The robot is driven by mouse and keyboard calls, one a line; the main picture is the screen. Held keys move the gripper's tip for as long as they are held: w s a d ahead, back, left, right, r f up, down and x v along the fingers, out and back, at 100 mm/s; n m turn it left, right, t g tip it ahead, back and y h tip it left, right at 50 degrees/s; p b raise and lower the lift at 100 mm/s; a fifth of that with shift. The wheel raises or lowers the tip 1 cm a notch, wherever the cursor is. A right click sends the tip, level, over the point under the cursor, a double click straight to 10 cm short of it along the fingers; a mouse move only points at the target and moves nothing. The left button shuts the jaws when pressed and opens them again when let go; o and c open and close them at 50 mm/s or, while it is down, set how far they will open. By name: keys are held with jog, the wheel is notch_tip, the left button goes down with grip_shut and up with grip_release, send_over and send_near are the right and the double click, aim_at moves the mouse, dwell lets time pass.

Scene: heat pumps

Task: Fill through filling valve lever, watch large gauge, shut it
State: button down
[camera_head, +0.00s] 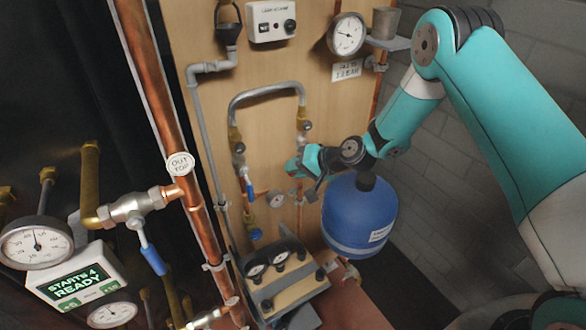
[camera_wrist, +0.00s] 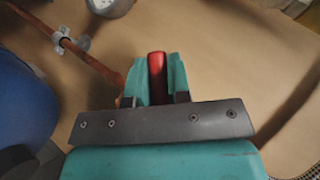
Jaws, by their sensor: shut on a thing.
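My gripper (camera_head: 296,166) is at the board beside the right leg of a grey looped filling hose (camera_head: 264,90). In the wrist view its teal fingers (camera_wrist: 157,80) are shut on a red lever handle (camera_wrist: 157,62), which sticks up between them. In the head view the fingers hide this lever, and its valve body is not clear. The large gauge (camera_head: 348,34) is high on the board; its dark needle shows, but I cannot read its value exactly. A small label (camera_head: 347,70) hangs below it, too blurred to read fully.
A blue vessel (camera_head: 360,215) stands just below my arm. A small gauge (camera_head: 276,199) and a blue lever (camera_head: 249,191) sit left of my gripper. Copper pipes (camera_head: 160,100), another blue-handled valve (camera_head: 150,258) and a "STARTS 4 READY" display (camera_head: 70,286) are at left.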

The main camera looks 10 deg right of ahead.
jog(key=c, duration=1.1)
grip_release()
jog(key=shift+d, duration=0.1)
jog(key=b+v, duration=0.5)
jog(key=v, duration=1.2)
jog(key=shift+d+r, duration=0.15)
jog(key=shift+d, duration=0.05)
